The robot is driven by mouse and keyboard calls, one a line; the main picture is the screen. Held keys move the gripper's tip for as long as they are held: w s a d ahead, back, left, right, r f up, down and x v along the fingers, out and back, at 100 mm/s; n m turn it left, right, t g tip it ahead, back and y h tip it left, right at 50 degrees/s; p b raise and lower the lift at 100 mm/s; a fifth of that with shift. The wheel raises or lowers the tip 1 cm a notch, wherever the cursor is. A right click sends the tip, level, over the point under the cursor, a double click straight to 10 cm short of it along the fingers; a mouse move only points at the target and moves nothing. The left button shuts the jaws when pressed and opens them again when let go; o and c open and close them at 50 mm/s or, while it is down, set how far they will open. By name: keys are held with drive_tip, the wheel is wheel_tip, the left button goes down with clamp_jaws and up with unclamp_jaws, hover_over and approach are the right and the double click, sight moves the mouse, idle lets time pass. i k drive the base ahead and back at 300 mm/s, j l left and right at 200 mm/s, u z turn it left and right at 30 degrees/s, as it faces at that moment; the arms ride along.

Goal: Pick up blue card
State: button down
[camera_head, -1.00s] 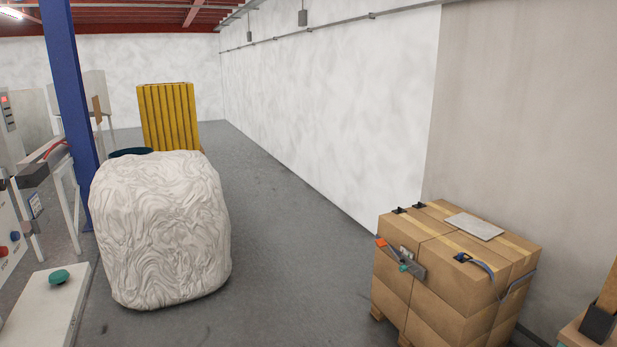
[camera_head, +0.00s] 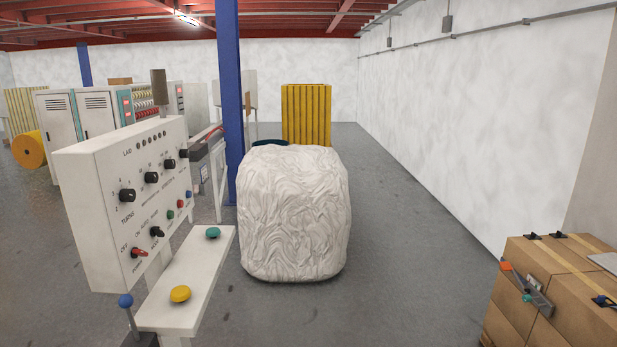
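I cannot make out a blue card in the head view. The stack of cardboard boxes (camera_head: 535,290) at the lower right carries small black items, an orange-tipped metal tool (camera_head: 524,284) and part of a flat grey sheet (camera_head: 604,262), cut off by the right edge. A small blue-and-black item (camera_head: 603,301) also lies on the boxes. My gripper is not in view.
A white control panel (camera_head: 88,215) with knobs stands at the left, above a white shelf (camera_head: 196,275) with green and yellow buttons. A large white wrapped bale (camera_head: 295,215) stands mid-floor. Open grey floor (camera_head: 410,240) lies between the bale and the boxes.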

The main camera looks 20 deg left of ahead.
sight(203, 168)
drive_tip(key=u, duration=1.6)
